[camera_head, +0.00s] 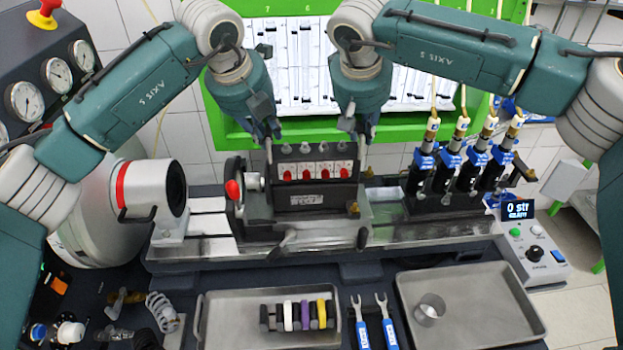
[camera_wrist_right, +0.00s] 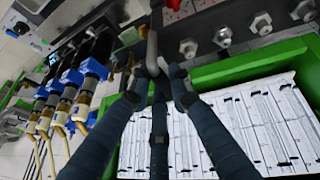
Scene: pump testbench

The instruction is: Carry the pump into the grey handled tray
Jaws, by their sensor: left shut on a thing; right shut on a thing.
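The pump (camera_head: 315,190) is a dark block with a row of red-marked fittings on its front. It sits upright in the middle of the bench fixture; whether it touches it underneath I cannot tell. My left gripper (camera_head: 268,138) is shut at its upper left end, and my right gripper (camera_head: 358,135) at its upper right end. In the right wrist view, the right gripper's fingers (camera_wrist_right: 160,78) close around a grey bar-like handle (camera_wrist_right: 152,50) beside the pump's bolts. The grey handled tray (camera_head: 225,335) lies at the front, with a handle at its left side, holding several coloured blocks.
A second grey tray (camera_head: 510,335) with a metal cup (camera_head: 430,308) lies at front right. Two blue-handled wrenches (camera_head: 361,330) lie between the trays. Blue-capped injectors (camera_head: 450,165) stand right of the pump, a grey motor (camera_head: 150,188) left. A green frame (camera_head: 225,120) rises behind.

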